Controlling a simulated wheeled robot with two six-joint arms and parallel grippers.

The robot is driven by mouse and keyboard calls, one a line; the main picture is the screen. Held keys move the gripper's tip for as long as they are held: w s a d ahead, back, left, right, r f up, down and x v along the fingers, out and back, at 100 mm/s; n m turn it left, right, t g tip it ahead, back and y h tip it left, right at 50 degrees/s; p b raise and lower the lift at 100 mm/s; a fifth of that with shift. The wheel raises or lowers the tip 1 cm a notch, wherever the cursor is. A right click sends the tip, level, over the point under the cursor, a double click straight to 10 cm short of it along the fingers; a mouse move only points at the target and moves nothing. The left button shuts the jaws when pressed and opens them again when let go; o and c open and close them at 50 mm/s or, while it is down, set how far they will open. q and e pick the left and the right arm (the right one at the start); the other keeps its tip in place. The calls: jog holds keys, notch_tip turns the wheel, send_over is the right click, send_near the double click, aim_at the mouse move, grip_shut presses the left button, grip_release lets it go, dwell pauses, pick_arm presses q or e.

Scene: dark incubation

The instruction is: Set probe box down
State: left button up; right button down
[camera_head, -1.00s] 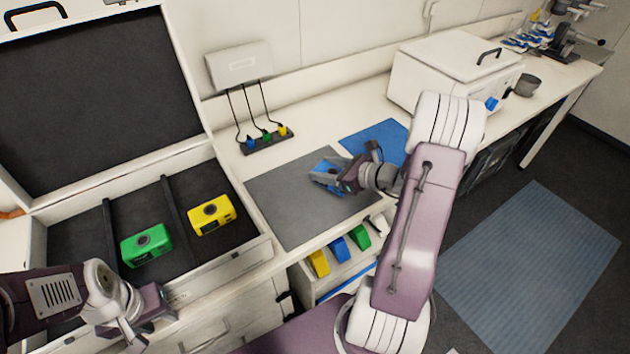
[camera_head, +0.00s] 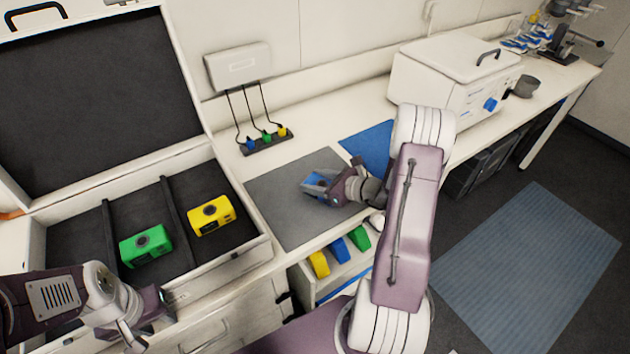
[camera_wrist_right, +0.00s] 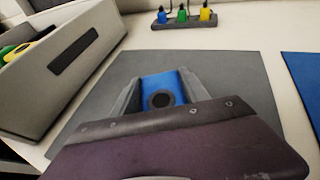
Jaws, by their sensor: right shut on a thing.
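The open case (camera_head: 222,262) holds a green box (camera_head: 145,245) and a yellow box (camera_head: 211,215). A plug strip (camera_head: 267,144) with cables stands behind the grey mat. A blue mat (camera_head: 375,145) and a white lidded unit (camera_head: 440,85) are to the right. Coloured items sit in a shelf below.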

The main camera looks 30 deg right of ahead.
jog(key=c, duration=0.6)
grip_release()
jog(key=shift+r, duration=0.1)
